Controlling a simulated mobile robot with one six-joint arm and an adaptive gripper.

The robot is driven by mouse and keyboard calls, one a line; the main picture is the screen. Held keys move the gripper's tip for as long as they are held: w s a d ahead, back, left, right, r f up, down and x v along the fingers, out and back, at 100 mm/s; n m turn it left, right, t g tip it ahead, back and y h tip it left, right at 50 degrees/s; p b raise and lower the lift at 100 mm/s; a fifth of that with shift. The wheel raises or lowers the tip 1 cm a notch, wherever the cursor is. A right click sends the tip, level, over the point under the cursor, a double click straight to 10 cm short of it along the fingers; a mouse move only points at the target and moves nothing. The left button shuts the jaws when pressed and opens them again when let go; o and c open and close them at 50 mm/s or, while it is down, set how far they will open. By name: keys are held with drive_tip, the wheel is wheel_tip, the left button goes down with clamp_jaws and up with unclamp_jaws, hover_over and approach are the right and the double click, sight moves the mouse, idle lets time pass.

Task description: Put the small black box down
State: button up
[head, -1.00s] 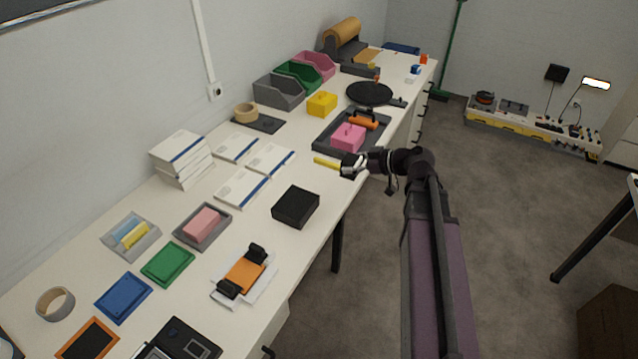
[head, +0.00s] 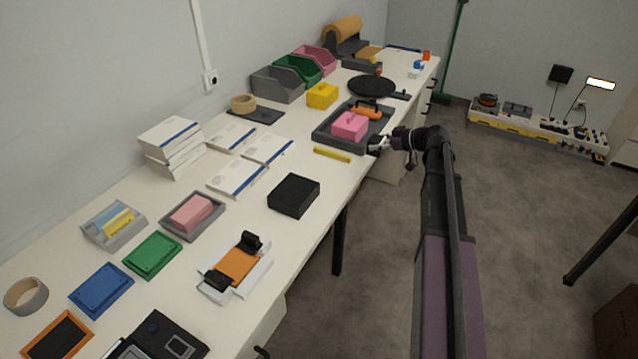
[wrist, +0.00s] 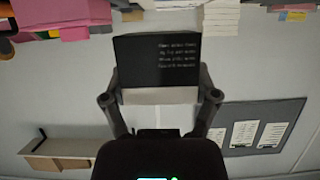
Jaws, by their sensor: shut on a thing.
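My gripper (head: 379,147) is at the front edge of the long white table, beside the grey tray. In the wrist view, my gripper (wrist: 160,98) has its two fingers shut on a small black box (wrist: 160,55) with lines of white text and a pale lower face. In the head view the held box is too small and too covered to make out clearly. In the wrist view it appears clear of the surfaces behind it. Another black box (head: 294,195) lies on the table, nearer to me and apart from the gripper.
The grey tray (head: 322,138) holds a pink block (head: 350,126) and an orange-handled item. A yellow bar (head: 332,154) lies just left of my gripper. White cartons (head: 238,178) lie further left. Bare white tabletop (head: 335,178) shows between the yellow bar and the larger black box.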

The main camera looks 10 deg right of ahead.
drive_tip(key=w+d+f+b, duration=0.3)
drive_tip(key=w+d+f, duration=0.1)
drive_tip(key=w, duration=0.1)
drive_tip(key=shift+d, duration=0.35)
drive_tip(key=b, duration=0.1)
hover_over(339, 172)
drive_tip(key=shift+s+f, duration=0.15)
drive_tip(key=shift+f, duration=0.6)
drive_tip(key=shift+f+b, duration=0.15)
drive_tip(key=shift+b, duration=0.2)
drive_tip(key=shift+f+b, duration=1.65)
drive_tip(key=shift+f, duration=0.15)
